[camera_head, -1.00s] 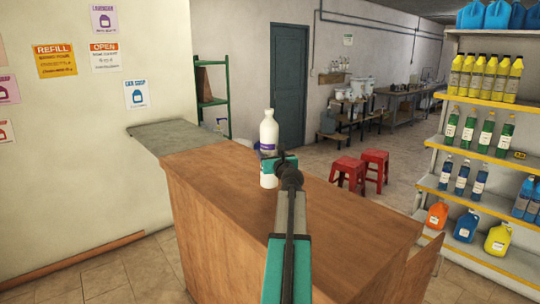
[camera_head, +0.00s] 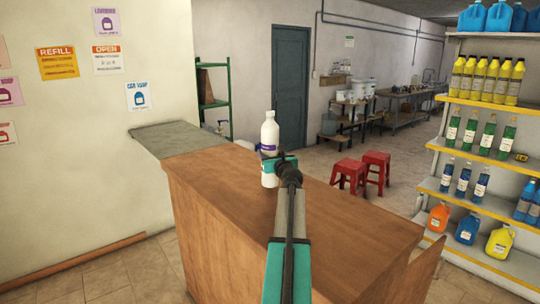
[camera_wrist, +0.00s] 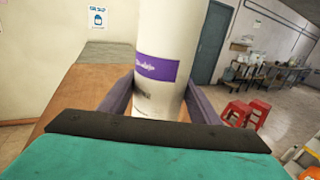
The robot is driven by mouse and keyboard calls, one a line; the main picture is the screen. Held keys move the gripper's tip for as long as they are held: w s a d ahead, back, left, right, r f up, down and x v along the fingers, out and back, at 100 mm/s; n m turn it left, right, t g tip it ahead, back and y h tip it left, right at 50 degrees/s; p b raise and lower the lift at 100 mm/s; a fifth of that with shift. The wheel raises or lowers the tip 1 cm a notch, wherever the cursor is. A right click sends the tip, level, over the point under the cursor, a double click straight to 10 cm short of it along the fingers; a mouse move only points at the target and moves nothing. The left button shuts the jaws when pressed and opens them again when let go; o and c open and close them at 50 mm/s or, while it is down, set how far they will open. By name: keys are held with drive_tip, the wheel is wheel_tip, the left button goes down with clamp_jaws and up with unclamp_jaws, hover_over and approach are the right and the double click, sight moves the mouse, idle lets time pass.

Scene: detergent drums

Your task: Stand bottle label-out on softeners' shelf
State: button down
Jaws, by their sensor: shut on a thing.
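A white bottle (camera_head: 269,133) with a purple label band stands upright at the counter's far part in the head view. My gripper (camera_head: 272,163) is shut around its lower half. In the wrist view the bottle (camera_wrist: 165,35) fills the middle, between the two fingers, with the purple label (camera_wrist: 156,65) facing the camera. Its top is cut off there, and I cannot tell whether its base touches the counter. The shelf unit (camera_head: 465,196) stands at the right with several rows of bottles; which level is for softeners I cannot tell.
The wooden counter (camera_head: 330,235) lies under my arm, its top otherwise clear. A grey slab (camera_head: 165,140) adjoins it at the left. Two red stools (camera_head: 350,172) stand on the floor between the counter and the back benches. Yellow bottles (camera_head: 485,78) and green bottles (camera_head: 480,133) fill upper shelf levels.

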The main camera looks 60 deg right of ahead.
drive_tip(key=shift+w+d, duration=0.15)
drive_tip(key=shift+d, duration=0.1)
drive_tip(key=shift+f, duration=1.8)
drive_tip(key=c, duration=0.6)
unclamp_jaws()
drive_tip(key=shift+a, duration=0.1)
drive_tip(key=shift+b+v, duration=1.45)
drive_tip(key=shift+v, duration=4.6)
